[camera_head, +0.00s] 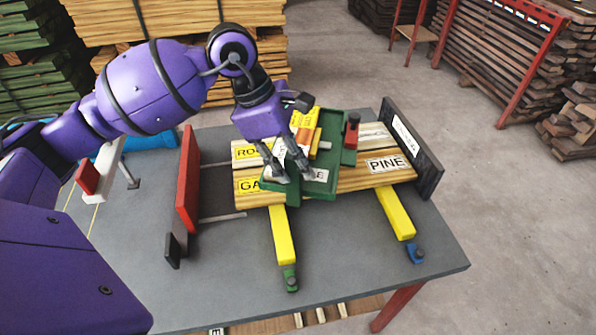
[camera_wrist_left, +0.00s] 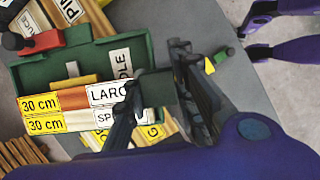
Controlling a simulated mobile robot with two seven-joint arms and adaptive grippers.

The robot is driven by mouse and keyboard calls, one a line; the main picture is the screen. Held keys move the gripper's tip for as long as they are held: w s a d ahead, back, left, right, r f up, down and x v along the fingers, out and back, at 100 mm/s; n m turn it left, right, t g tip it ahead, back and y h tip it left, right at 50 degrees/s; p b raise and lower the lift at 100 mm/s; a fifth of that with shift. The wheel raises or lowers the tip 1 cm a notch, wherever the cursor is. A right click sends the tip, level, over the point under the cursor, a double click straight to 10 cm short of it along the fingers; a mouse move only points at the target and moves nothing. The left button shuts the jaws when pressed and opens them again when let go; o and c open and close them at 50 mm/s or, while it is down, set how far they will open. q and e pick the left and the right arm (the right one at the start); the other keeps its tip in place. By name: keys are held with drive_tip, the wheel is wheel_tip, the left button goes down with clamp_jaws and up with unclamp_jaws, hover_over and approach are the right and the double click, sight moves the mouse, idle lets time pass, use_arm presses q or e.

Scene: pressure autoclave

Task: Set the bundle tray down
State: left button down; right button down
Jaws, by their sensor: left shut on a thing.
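The bundle tray (camera_head: 330,157) is green and holds wooden pieces with yellow and white labels. It is over the striped, labelled boards in the head view; whether it touches them I cannot tell. My left gripper (camera_head: 292,176) reaches down from above and is shut on the tray's near side. In the left wrist view the tray (camera_wrist_left: 142,52) fills the left half, with "30 cm" labels (camera_wrist_left: 42,104) on its pieces. There the left gripper's fingers (camera_wrist_left: 160,92) straddle a green tab of the tray. My right gripper is not in view.
The boards carry a "PINE" label (camera_head: 386,164) and lie across yellow bars (camera_head: 283,236) on a grey table (camera_head: 350,285). A dark upright plate (camera_head: 412,150) stands at their right end. A red upright plate (camera_head: 188,180) stands left. The table's front is mostly clear.

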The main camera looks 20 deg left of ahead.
sight(309, 190)
use_arm(q)
drive_tip(key=shift+w+d+f, duration=0.1)
drive_tip(key=shift+w+f, duration=0.65)
drive_tip(key=shift+w, duration=0.15)
drive_tip(key=shift+f, duration=1.7)
drive_tip(key=c, duration=1.9)
unclamp_jaws()
drive_tip(key=shift+f, duration=0.2)
drive_tip(key=o, duration=0.4)
drive_tip(key=shift+s, duration=0.1)
drive_tip(key=shift+o, duration=0.2)
drive_tip(key=shift+r, duration=0.35)
drive_tip(key=shift+a+r, duration=0.25)
drive_tip(key=shift+r, duration=0.05)
drive_tip(key=v, duration=1.1)
